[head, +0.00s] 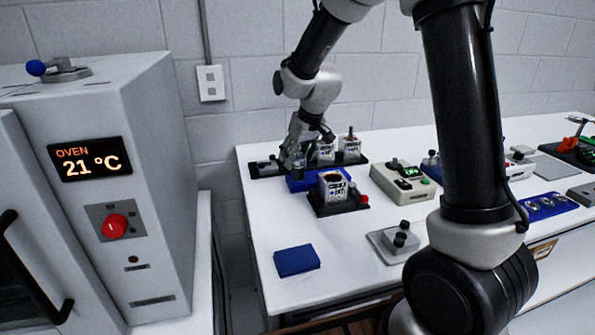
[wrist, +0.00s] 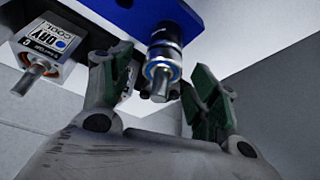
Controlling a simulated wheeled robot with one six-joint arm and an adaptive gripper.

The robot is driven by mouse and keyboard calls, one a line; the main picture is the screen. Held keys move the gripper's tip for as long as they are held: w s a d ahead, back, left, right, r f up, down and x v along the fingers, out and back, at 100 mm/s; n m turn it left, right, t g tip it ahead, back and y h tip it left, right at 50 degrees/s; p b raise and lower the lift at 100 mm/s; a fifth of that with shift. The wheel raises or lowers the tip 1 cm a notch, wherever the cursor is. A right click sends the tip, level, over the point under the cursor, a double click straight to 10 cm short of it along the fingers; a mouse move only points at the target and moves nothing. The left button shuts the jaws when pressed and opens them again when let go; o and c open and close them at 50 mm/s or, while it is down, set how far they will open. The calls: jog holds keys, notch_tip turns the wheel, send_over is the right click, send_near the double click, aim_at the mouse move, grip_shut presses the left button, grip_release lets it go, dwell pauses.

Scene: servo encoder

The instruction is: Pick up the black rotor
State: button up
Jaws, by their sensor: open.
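The black rotor (wrist: 166,58) is a dark cylinder with a blue ring and a pale metal shaft end. In the wrist view it shows in the gap between the fingers of my gripper (wrist: 157,75), which are apart with green pads. I see no finger closed on it. In the head view my gripper (head: 298,160) points down over the left end of the blue tray (head: 308,185). A dark cylinder, likely the rotor (head: 298,170), shows just under the fingers, partly hidden by them. I cannot tell how far the fingertips reach around it.
Labelled silver motors (head: 350,148) stand in a black rack (head: 265,169) behind the tray; one motor (wrist: 45,50) is close left in the wrist view. A meter box (head: 402,182) is right. The table's front left is mostly clear around a blue pad (head: 297,261).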

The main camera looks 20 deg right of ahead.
aim_at(297, 157)
jog(key=shift+x, duration=1.55)
jog(key=shift+s+d, duration=0.1)
grip_shut()
jog(key=shift+r, duration=0.2)
